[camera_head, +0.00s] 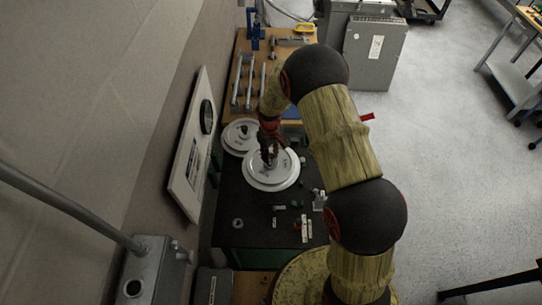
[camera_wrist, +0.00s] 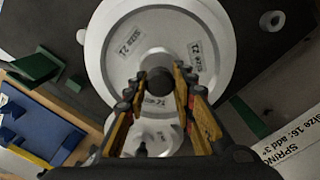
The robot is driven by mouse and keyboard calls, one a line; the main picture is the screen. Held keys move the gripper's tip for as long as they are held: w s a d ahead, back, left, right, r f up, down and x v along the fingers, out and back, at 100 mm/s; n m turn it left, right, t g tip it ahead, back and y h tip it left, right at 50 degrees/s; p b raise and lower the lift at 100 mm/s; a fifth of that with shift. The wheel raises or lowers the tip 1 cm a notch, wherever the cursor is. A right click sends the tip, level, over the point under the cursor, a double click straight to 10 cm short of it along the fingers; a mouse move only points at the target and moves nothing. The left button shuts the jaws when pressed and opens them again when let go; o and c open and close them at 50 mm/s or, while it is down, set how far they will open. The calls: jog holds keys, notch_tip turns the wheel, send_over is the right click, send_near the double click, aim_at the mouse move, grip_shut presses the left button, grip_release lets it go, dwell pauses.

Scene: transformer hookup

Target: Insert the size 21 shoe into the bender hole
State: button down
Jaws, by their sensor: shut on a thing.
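The size 21 shoe (camera_wrist: 125,58) is a round, pale grey stepped disc with several "21" labels and a dark knob (camera_wrist: 158,82) at its middle. In the wrist view my gripper (camera_wrist: 160,85) is shut on that knob, with a finger on each side. In the head view the shoe (camera_head: 278,181) is at the dark table, below my gripper (camera_head: 268,155). I cannot tell whether it touches the table top. A second pale disc (camera_head: 236,137) lies beside it, up and to the left, and partly shows in the wrist view. I cannot make out a bender hole.
The dark table (camera_head: 240,203) holds small parts, including a grey ring (camera_head: 238,223) and labelled strips. A wooden bench (camera_head: 245,60) with metal bars and a blue tool (camera_head: 256,42) adjoins it. A white framed panel (camera_head: 186,165) leans along the left wall. Open floor lies to the right.

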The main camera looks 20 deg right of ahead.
jog(key=shift+f+b, duration=2.4)
jog(key=shift+f, duration=0.6)
jog(key=shift+f+b, duration=1.25)
jog(key=shift+f, duration=0.25)
jog(key=c, duration=1.5)
grip_release()
jog(key=shift+o, duration=0.5)
jog(key=shift+s, duration=0.1)
jog(key=shift+r, duration=0.1)
jog(key=shift+r+p, duration=1.2)
jog(key=shift+r, duration=1.2)
